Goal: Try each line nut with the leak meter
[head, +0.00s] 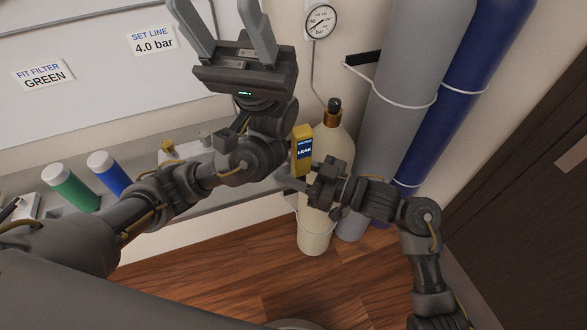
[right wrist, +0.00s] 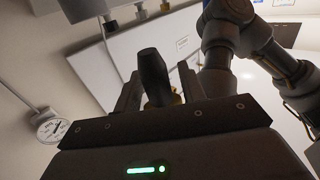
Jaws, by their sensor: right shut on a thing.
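The yellow leak meter (head: 303,151) has a dark screen reading LEAK. My right gripper (head: 308,177) is shut on it and holds it upright in front of the cream cylinder (head: 314,225). In the right wrist view a dark upright part (right wrist: 153,76) stands between the fingers, with a little yellow behind it. My left gripper (head: 220,22) is open and empty, fingers upward, before the wall board. The cream cylinder has a brass neck (head: 332,118) and a dark top, with a thin line up to a gauge (head: 320,21).
A green-bodied canister (head: 70,188) and a blue-bodied one (head: 108,172) stand on the bench at left. Grey (head: 412,70) and blue (head: 470,80) tall cylinders are strapped to the wall at right. Labels read FIT FILTER GREEN and SET LINE 4.0 bar.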

